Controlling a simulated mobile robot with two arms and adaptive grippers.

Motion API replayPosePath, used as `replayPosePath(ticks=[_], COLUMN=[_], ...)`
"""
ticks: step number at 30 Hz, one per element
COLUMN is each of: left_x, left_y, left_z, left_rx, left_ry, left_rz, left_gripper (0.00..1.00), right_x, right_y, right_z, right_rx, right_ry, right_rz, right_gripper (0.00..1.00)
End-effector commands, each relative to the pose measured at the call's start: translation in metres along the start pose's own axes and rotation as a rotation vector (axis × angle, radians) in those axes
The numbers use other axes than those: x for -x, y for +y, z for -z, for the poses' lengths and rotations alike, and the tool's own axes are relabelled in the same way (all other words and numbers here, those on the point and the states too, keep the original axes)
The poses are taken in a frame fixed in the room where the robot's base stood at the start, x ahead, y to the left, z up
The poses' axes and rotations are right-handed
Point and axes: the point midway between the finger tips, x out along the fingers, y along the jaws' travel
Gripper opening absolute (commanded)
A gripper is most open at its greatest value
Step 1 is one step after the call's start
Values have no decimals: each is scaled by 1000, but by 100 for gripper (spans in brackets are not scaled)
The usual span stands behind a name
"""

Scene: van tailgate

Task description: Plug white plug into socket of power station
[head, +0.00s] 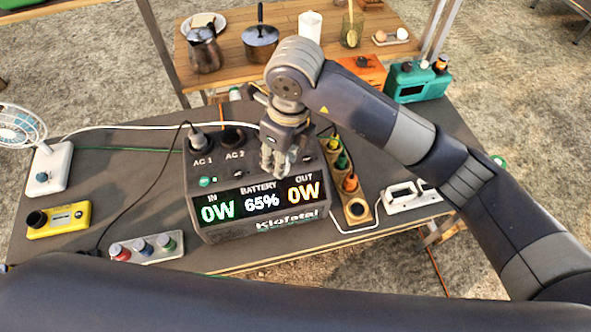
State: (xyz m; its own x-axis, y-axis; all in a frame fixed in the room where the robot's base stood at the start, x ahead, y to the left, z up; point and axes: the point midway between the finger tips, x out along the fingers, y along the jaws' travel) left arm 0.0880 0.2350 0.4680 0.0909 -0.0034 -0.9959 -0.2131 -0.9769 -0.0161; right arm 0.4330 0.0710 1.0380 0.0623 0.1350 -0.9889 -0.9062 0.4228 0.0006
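The dark power station (258,225) stands in the middle of the table, its display reading 65% battery and 0W in and out. A dark round socket or plug (232,138) is at AC 2. My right gripper (275,168) points down over the right part of the station's top. Its fingers look close together, and what is between them is unclear. A white cable (150,126) runs from the fan to behind this gripper. I cannot make out a white plug at its end. My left gripper is out of view.
A white fan (45,165), yellow device (60,220) and button box (145,247) stand left. A power strip (357,210) with coloured plugs lies close right of the station, near a white device (410,196). A teal box (415,82) stands back right.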

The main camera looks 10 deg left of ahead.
Motion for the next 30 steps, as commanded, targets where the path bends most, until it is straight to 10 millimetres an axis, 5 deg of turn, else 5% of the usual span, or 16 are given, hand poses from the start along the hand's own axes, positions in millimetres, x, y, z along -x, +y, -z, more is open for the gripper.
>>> replayPosePath(ticks=[30], left_x=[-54], left_y=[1], left_z=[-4], left_rx=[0], left_ry=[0], left_rz=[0], left_gripper=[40], right_x=[-21], right_y=[-31], right_z=[-137], right_rx=[-1], right_ry=[0], right_rz=[1], right_gripper=[4])
